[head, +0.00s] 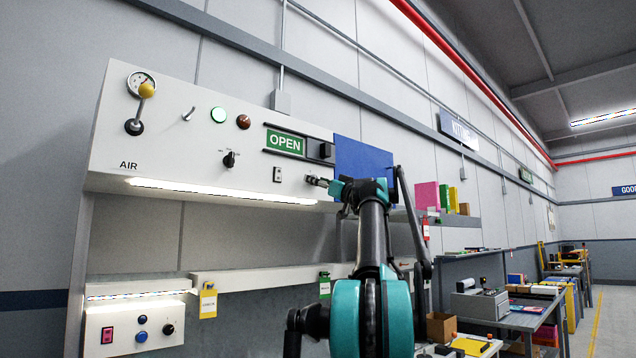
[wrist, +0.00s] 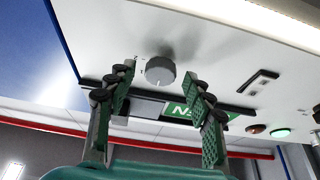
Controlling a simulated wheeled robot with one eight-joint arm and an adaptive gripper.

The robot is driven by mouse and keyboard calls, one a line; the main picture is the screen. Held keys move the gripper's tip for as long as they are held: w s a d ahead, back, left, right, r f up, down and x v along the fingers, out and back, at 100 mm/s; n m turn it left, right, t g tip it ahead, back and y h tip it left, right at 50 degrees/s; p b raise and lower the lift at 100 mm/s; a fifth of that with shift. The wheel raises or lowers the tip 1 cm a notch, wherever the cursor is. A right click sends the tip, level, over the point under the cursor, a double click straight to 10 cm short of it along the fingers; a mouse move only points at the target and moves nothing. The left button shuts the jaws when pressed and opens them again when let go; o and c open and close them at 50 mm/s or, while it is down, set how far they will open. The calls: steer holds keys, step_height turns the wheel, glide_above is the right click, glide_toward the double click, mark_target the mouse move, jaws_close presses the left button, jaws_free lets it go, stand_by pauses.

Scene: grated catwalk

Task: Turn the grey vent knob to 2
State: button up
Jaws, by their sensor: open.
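The grey vent knob (wrist: 160,71) is round and stands out from the white panel in the wrist view. A pale mark shows on its face near the lower rim; small dark marks beside it are too small to read. My gripper (wrist: 158,84) is open, with one green-padded finger on each side of the knob in that view. I see no clear contact with the knob.
The green OPEN sign (head: 285,141) with its dark slide (head: 322,151) lies just above my gripper. A black knob (head: 229,159), a switch (head: 277,174) and a lever (head: 140,108) sit further left. A blue panel (head: 362,158) is to the right.

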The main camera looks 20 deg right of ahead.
steer(key=shift+c, duration=0.4)
steer(key=c, duration=1.1)
steer(key=shift+m+h, duration=0.3)
steer(key=shift+m, duration=0.3)
steer(key=m+g+h, duration=0.1)
steer(key=m+h, duration=0.1)
steer(key=m, duration=0.5)
steer(key=m+g+h, duration=0.1)
steer(key=m+h, duration=0.2)
steer(key=m, duration=0.4)
steer(key=m+h, duration=0.3)
steer(key=m, duration=0.4)
steer(key=shift+s+a+r+g, duration=0.1)
steer(key=shift+a+r+g, duration=0.2)
steer(key=shift+g, duration=0.1)
